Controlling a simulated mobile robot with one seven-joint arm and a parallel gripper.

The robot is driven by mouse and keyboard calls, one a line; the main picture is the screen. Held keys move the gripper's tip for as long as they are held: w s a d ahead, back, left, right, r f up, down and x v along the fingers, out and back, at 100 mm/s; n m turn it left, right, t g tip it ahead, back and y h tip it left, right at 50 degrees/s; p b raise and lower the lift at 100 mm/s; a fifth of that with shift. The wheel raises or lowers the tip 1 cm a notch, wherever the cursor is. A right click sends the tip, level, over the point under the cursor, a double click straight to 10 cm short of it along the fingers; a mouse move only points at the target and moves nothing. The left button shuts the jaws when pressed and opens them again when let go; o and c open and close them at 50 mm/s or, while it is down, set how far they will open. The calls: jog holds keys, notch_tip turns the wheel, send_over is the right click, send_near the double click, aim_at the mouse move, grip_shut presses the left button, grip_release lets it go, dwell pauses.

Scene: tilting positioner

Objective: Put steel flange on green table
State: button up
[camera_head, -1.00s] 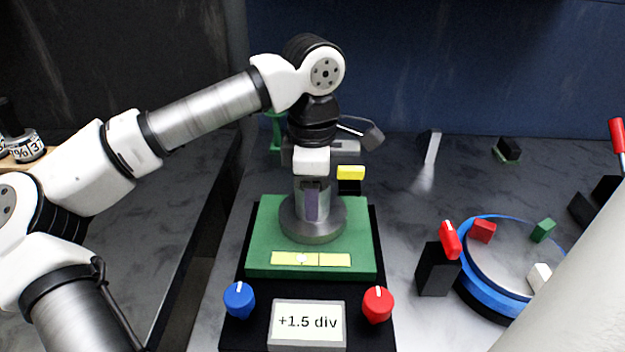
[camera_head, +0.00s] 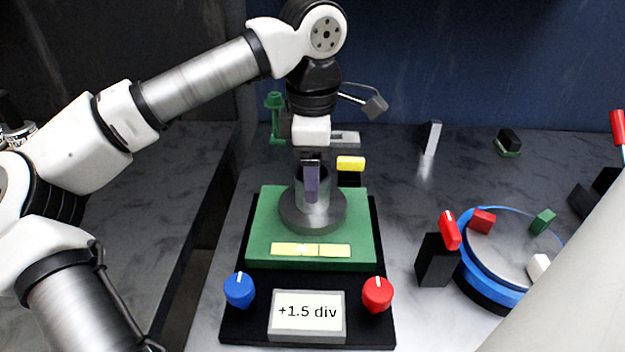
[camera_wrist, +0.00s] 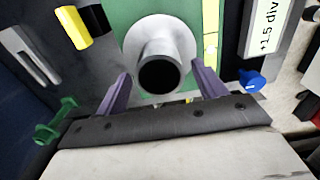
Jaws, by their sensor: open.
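The steel flange (camera_head: 312,216), a grey disc with an upright hollow neck, stands on the green table (camera_head: 262,243) of the tilting positioner. It also shows in the wrist view (camera_wrist: 160,50), its dark bore facing the camera. My gripper (camera_head: 311,196) is directly above the table with its fingers around the neck's upper part. In the wrist view my gripper (camera_wrist: 160,88) is open, one purple finger on each side of the neck, with gaps visible. The table's yellow level strip (camera_head: 311,250) is in front of the flange, and the display (camera_head: 307,313) reads "+1.5 div".
A blue knob (camera_head: 239,290) and a red knob (camera_head: 377,294) flank the display. A yellow block (camera_head: 351,163) on a black post and a green stand (camera_head: 275,118) are behind the table. A blue-rimmed turntable (camera_head: 487,285) with small blocks stands at the right.

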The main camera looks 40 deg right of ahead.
notch_tip(320, 180, up, 9)
dwell(2.3)
